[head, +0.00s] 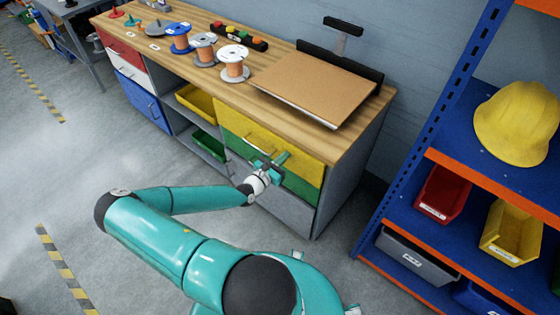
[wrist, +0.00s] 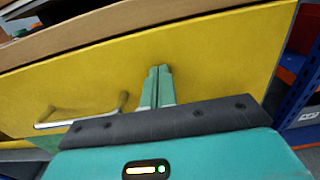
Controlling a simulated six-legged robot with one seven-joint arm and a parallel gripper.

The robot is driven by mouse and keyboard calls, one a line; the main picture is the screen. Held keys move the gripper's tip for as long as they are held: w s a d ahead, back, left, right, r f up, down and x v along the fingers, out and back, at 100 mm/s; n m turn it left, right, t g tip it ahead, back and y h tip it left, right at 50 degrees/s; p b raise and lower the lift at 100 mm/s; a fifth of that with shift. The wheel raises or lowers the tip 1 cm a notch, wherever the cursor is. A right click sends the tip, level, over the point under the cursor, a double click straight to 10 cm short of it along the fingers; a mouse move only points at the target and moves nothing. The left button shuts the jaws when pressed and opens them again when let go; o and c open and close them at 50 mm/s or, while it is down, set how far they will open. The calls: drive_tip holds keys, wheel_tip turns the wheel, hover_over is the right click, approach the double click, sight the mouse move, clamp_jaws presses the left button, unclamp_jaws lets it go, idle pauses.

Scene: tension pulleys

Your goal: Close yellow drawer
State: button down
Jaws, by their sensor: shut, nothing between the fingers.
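The yellow drawer (head: 240,128) is the top drawer at the right end of the wooden-topped workbench. Its front lies close under the countertop edge; I cannot tell whether a small gap is left. The yellow front fills much of the wrist view (wrist: 215,65), with its metal handle (wrist: 85,112) to the left of my fingers. My gripper (head: 281,160) is shut and empty in front of the yellow drawer's lower part. In the wrist view my gripper's fingertips (wrist: 158,70) point at the yellow front, right of the handle; I cannot tell whether they touch it.
A green drawer (head: 300,188) sits below the yellow one, partly behind my gripper. Wire spools (head: 234,64) and a brown board (head: 312,88) lie on the countertop. A blue shelf rack (head: 425,115) with bins stands at right.

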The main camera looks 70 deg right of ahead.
drive_tip(key=shift+x, duration=0.9)
drive_tip(key=shift+d+r, duration=0.15)
drive_tip(key=v, duration=1.4)
drive_tip(key=shift+w+a, duration=0.25)
drive_tip(key=shift+a, duration=0.05)
